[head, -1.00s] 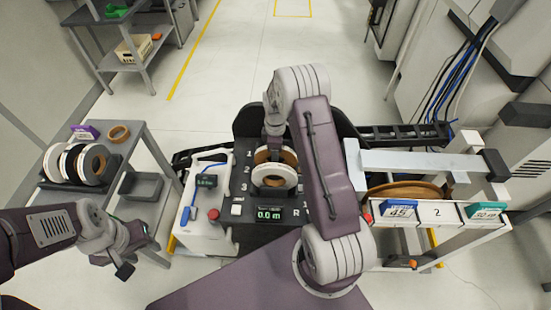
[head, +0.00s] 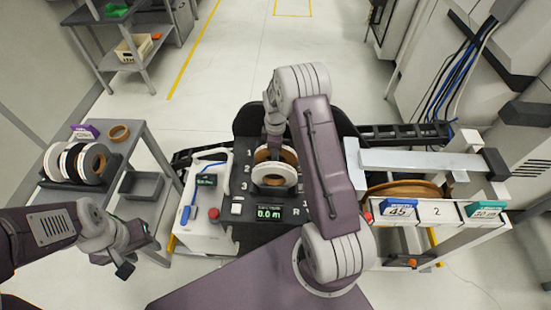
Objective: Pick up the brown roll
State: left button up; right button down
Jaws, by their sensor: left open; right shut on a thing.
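A brown roll (head: 290,155) stands upright at the back of the black rack, partly hidden by my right gripper and by a white roll with a brown core (head: 274,186) in front of it. My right gripper (head: 274,150) reaches down from above and is shut on the brown roll; its fingertips are mostly hidden. My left gripper (head: 124,264) is open and empty at the lower left, beside the grey cart and away from the rolls.
A grey cart (head: 140,137) at left carries white and black rolls (head: 82,163) and a loose brown ring (head: 119,132). A white device (head: 205,235) stands left of the rack. At right, a large brown coil (head: 405,190) lies behind numbered labels.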

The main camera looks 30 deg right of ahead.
jog(key=shift+r, duration=0.1)
dwell(0.8)
notch_tip(320, 180, up, 10)
jog(key=shift+f+b, duration=0.1)
jog(key=shift+b, duration=0.35)
